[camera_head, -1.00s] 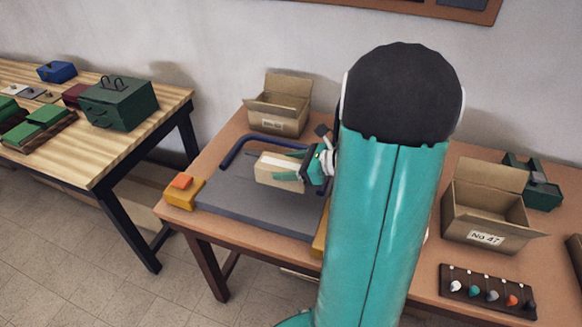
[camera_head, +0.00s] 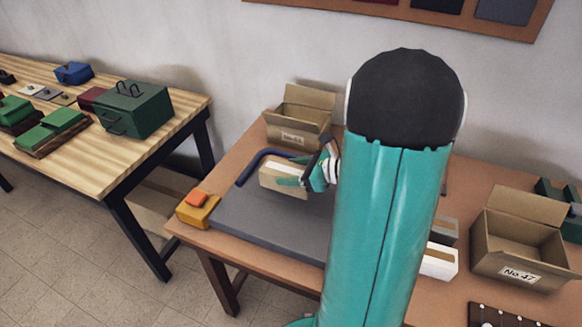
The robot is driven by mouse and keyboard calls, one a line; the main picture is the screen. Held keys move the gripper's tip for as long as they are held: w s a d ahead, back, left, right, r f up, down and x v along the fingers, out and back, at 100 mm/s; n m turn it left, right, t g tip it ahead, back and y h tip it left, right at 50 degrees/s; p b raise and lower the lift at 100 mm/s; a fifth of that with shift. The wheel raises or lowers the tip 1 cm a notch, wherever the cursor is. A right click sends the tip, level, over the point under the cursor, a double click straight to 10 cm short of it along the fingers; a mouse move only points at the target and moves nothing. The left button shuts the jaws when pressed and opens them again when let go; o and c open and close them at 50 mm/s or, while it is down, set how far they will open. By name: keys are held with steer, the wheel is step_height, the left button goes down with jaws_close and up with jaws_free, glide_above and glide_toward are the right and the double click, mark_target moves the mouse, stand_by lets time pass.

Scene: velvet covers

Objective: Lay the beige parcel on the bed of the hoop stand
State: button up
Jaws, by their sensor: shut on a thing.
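The beige parcel (camera_head: 281,182), a box with a paler stripe, is in my gripper (camera_head: 291,182). The teal fingers are shut on it from its right side. The parcel is over the grey bed of the hoop stand (camera_head: 270,220), near its back. I cannot tell whether it touches the bed. The blue hoop (camera_head: 243,178) shows behind and left of the parcel, and the parcel and gripper cover part of it. My teal arm hides the right end of the stand.
An open carton (camera_head: 298,132) stands close behind the hoop. A yellow block with an orange top (camera_head: 198,207) is at the bed's left edge. Another open carton (camera_head: 520,250) and a white box (camera_head: 438,262) are to the right. A wooden table (camera_head: 90,160) stands apart at left.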

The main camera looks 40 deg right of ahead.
steer(key=shift+a+f, duration=0.1)
steer(key=shift+f, duration=0.25)
steer(key=shift+s+f, duration=0.15)
steer(key=shift+f, duration=3.1)
steer(key=o, duration=1.4)
steer(key=shift+c, duration=0.2)
steer(key=v, duration=1.3)
steer(key=shift+d+r, duration=0.2)
steer(key=shift+d, duration=0.05)
